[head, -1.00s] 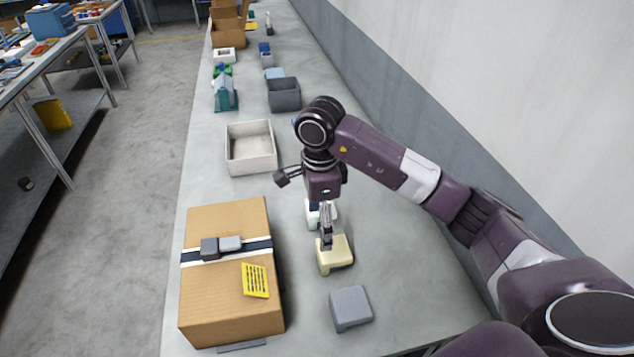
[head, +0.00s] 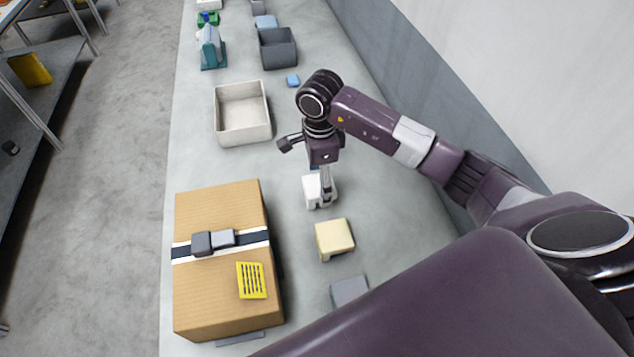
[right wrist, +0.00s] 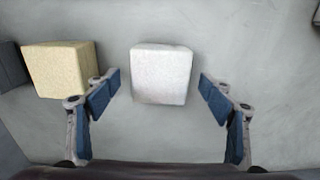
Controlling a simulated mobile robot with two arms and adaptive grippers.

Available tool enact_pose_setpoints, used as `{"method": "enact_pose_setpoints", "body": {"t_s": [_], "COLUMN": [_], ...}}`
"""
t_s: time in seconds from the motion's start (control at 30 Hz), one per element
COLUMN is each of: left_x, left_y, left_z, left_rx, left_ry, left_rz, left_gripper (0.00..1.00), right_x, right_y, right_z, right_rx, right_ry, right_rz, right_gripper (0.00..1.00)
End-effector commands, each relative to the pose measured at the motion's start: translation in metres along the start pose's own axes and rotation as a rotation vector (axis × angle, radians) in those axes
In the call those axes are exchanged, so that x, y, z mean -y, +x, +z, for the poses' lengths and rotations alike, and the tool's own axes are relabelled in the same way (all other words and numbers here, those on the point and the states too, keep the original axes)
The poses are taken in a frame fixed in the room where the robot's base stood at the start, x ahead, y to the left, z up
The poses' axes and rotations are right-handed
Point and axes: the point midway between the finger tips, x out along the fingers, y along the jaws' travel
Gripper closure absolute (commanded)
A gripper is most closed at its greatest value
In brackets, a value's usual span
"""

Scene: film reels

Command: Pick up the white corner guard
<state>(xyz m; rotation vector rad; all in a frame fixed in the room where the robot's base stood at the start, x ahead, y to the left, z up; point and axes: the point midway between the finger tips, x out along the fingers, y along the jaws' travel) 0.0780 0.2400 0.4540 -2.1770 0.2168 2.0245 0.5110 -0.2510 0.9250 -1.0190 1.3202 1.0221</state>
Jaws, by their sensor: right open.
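The white corner guard (head: 319,190) lies on the grey table, right of the cardboard box. In the right wrist view the white corner guard (right wrist: 161,74) shows as a pale block between the two spread fingers. My right gripper (head: 325,182) is above it, pointing down; in the head view its fingers cover part of it. In the wrist view the right gripper (right wrist: 160,92) is open and empty, with a clear gap on each side of the guard. My left gripper is not in view.
A cream corner guard (head: 334,238) and a grey one (head: 349,291) lie nearer me in a row. A cardboard box (head: 215,305) with a strap stands to the left. A white open bin (head: 243,139) and a grey bin (head: 279,56) stand farther back.

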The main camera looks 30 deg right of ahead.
Motion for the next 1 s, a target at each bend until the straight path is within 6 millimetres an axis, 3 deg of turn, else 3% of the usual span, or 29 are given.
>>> {"method": "enact_pose_setpoints", "body": {"t_s": [0.2, 0.4, 0.8, 1.0], "left_x": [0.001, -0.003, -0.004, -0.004], "left_y": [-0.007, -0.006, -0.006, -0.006], "left_z": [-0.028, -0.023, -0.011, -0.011], "left_rx": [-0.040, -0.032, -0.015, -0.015], "left_ry": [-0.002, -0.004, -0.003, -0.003], "left_rz": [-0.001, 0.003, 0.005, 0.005], "left_gripper": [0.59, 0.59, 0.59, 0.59], "right_x": [0.000, 0.001, 0.001, 0.001], "right_y": [0.018, 0.019, 0.019, 0.018], "right_z": [0.001, 0.000, 0.000, 0.000], "right_rx": [0.001, 0.000, 0.000, 0.000], "right_ry": [0.000, 0.000, 0.000, 0.000], "right_rz": [-0.001, -0.002, -0.002, -0.002], "right_gripper": [0.25, 0.25, 0.69, 0.71]}}
